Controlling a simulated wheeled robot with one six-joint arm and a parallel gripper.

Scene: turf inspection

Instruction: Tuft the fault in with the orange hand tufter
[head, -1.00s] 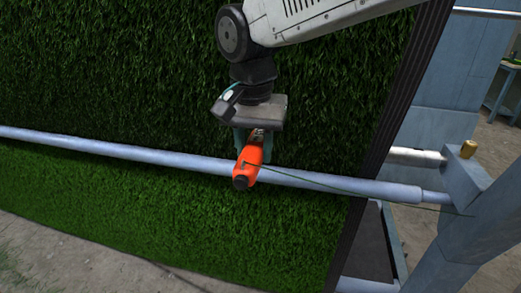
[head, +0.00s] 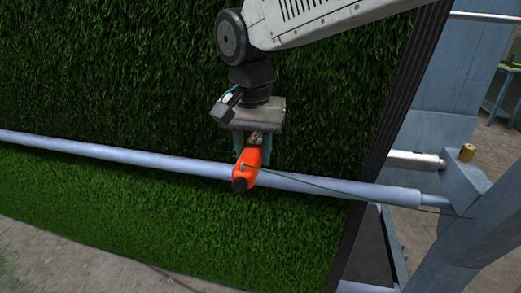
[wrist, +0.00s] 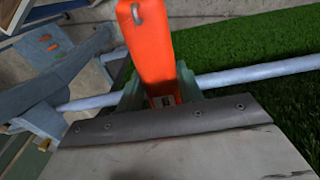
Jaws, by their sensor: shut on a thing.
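The orange hand tufter (head: 247,166) is held in my gripper (head: 252,145), in front of the turf and over the pale blue bar. Its dark end points down towards the camera. In the wrist view the orange tufter (wrist: 147,50) stands up between the green fingers of my gripper (wrist: 160,90), which are shut on it. A thin green yarn runs from the tufter to the right. The green turf (head: 120,80) hangs as a tall sheet behind and below the bar. I cannot make out a fault in the turf in these views.
The pale blue bar (head: 110,153) crosses in front of the turf and ends at a blue-grey frame (head: 440,240) on the right. Bare ground (head: 60,255) shows at lower left.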

